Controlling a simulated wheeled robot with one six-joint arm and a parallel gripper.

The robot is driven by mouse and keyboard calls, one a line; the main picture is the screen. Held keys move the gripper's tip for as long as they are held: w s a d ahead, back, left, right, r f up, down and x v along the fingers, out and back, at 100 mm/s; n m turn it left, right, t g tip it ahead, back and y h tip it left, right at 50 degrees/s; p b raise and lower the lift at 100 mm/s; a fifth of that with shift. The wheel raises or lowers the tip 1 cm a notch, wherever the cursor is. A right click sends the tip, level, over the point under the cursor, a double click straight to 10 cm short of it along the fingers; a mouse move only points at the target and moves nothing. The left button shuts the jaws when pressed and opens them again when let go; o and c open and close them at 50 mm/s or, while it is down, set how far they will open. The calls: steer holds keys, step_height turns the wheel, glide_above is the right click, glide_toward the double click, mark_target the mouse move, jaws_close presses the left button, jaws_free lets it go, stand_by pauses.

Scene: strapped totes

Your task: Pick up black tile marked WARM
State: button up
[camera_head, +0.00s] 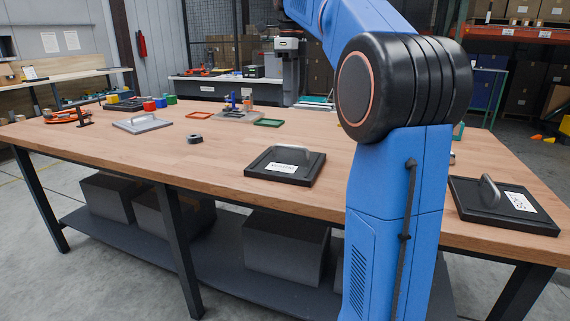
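Two black tiles with arched grey handles and white labels lie flat on the wooden table. One black tile (257,168) is near the front edge, left of my arm. The other black tile (462,197) is at the right end, right of my arm, with its label turned sideways. The print on both labels is too small to read surely, so I cannot tell which is marked WARM. My blue arm stands in front of the table and reaches up and left out of the frame. My gripper is not in view.
A grey plate with a handle (125,124) lies at the back left of the wooden table (150,160). A small dark ring (195,139), a red tray (200,115) and a green tray (268,123) lie further back. Dark boxes (285,247) fill the shelf below. My arm hides part of the table.

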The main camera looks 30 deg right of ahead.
mark_target(290, 146)
step_height(290, 146, down, 16)
steer(key=shift+f, duration=0.2)
stand_by(0.5)
jaws_close()
stand_by(1.4)
